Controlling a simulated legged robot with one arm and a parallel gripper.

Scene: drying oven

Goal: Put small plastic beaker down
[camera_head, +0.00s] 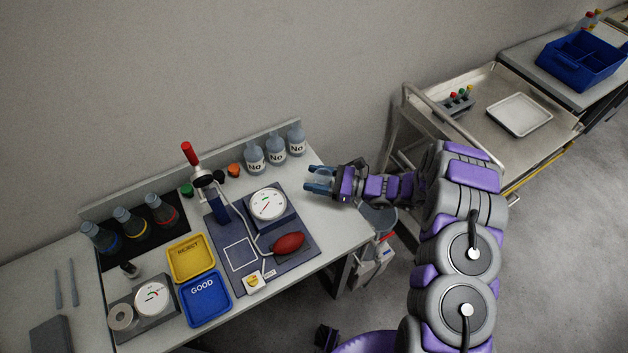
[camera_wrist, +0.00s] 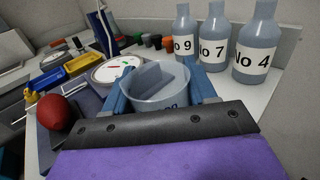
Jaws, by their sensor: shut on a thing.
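The small plastic beaker (camera_wrist: 158,96) is a translucent grey-white cup with dark print on its side. In the wrist view it sits upright between the two blue fingers of my gripper (camera_wrist: 160,84), which is shut on it. In the head view my gripper (camera_head: 320,184) is over the right end of the white workbench (camera_head: 335,222), to the right of the round dial gauge (camera_head: 268,204). The beaker is hard to make out there, and its base is hidden in both views, so I cannot tell whether it touches the bench.
Labelled bottles (camera_head: 276,152) stand along the bench's back edge, close behind my gripper. A red bulb (camera_head: 288,243) lies on the dark mat. Yellow (camera_head: 191,258) and blue (camera_head: 205,299) trays sit further left. A metal cart (camera_head: 480,110) stands right.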

